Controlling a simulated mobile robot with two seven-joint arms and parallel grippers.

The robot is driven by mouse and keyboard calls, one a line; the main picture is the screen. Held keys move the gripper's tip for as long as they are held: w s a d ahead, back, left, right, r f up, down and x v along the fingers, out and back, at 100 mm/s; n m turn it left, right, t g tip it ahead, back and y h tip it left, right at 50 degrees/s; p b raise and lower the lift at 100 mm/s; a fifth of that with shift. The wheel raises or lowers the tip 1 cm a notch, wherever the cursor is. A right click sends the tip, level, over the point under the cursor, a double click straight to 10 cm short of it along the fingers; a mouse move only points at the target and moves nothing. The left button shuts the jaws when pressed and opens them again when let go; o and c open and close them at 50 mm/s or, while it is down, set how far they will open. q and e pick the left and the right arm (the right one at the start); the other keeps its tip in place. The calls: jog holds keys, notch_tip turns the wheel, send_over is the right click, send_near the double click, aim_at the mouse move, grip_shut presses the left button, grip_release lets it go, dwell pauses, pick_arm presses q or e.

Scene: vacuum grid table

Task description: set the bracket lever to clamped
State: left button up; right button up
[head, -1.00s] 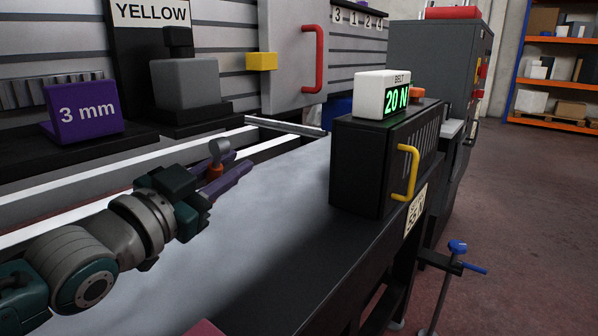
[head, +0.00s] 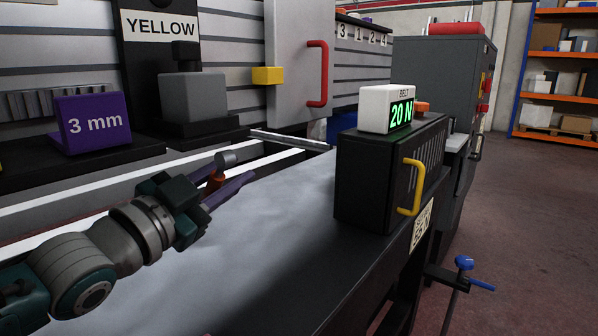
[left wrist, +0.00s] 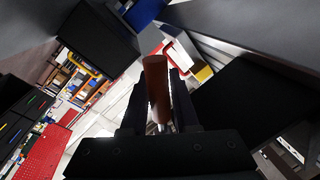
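A dark bracket (head: 441,272) with a blue knob (head: 464,262) and a blue lever-like handle (head: 481,285) sits beyond the table's right edge, at the lower right of the head view. I cannot read whether it is clamped. My left gripper (head: 225,181) is over the table on the left, well apart from the bracket. Its purple fingers close around an orange-brown piece with a grey cylindrical end (head: 226,158). The left wrist view shows this brown piece (left wrist: 156,83) between the dark fingers, on a metal stem. My right gripper is out of view.
A black box (head: 376,183) with a yellow handle stands on the table (head: 290,235), topped by a white "20 N" display (head: 386,108). A purple "3 mm" sign (head: 92,122) and a grey block (head: 192,97) stand at the back. The table's middle is clear.

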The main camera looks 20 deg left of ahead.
pick_arm(q)
jog(key=o, duration=0.3)
jog(key=p, duration=0.2)
send_near(209, 187)
jog(key=x, duration=0.4)
